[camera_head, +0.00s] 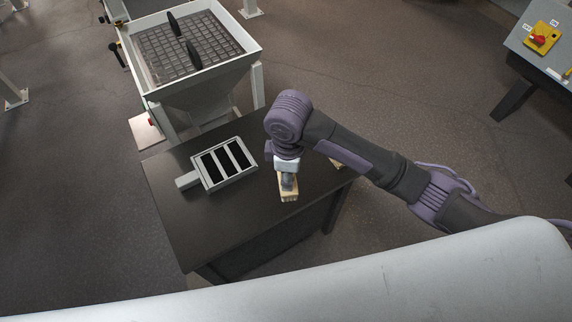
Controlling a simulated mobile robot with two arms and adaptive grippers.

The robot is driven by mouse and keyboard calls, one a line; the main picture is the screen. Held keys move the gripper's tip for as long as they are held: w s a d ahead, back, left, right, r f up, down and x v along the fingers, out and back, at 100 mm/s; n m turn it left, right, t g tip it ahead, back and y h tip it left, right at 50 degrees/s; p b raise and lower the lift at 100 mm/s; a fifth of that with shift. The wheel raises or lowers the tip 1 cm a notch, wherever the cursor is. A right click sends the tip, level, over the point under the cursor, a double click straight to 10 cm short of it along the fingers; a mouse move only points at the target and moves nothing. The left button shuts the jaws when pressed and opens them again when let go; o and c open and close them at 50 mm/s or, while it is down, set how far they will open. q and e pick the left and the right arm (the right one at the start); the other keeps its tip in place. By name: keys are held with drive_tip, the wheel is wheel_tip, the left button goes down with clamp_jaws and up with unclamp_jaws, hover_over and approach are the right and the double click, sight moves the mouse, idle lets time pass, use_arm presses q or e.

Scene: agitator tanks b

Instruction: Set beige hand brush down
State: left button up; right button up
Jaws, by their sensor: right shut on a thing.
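The beige hand brush (289,196) is in my right gripper (287,178), over the right part of a dark table (215,231). The gripper is shut on it and points down. The brush's lower end shows below the fingers; the rest is hidden by the gripper. I cannot tell whether the brush touches the tabletop. My left gripper is not in view.
A grey slotted frame with a handle (225,186) lies on the table left of the brush. A white hopper with a grate (195,85) stands behind the table. A panel with a red and yellow switch (541,38) is at the upper right. The table's front left is bare.

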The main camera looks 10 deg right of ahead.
drive_tip(key=shift+w+d+f+b, duration=0.25)
drive_tip(key=shift+w+d+f, duration=0.95)
drive_tip(key=shift+w+f, duration=0.4)
drive_tip(key=shift+w+d+f+b, duration=0.2)
drive_tip(key=shift+w+d+f, duration=1)
drive_tip(key=shift+f, duration=0.7)
drive_tip(key=shift+w+d+f+b, duration=0.25)
drive_tip(key=shift+w+d+f, duration=0.9)
drive_tip(key=shift+w+f, duration=0.5)
drive_tip(key=shift+s+f, duration=0.15)
drive_tip(key=shift+s, duration=0.05)
drive_tip(key=shift+f, duration=0.15)
drive_tip(key=o, duration=1)
wheel_tip(320, 180, up, 12)
drive_tip(key=shift+r+p, duration=0.2)
drive_tip(key=shift+p, duration=0.4)
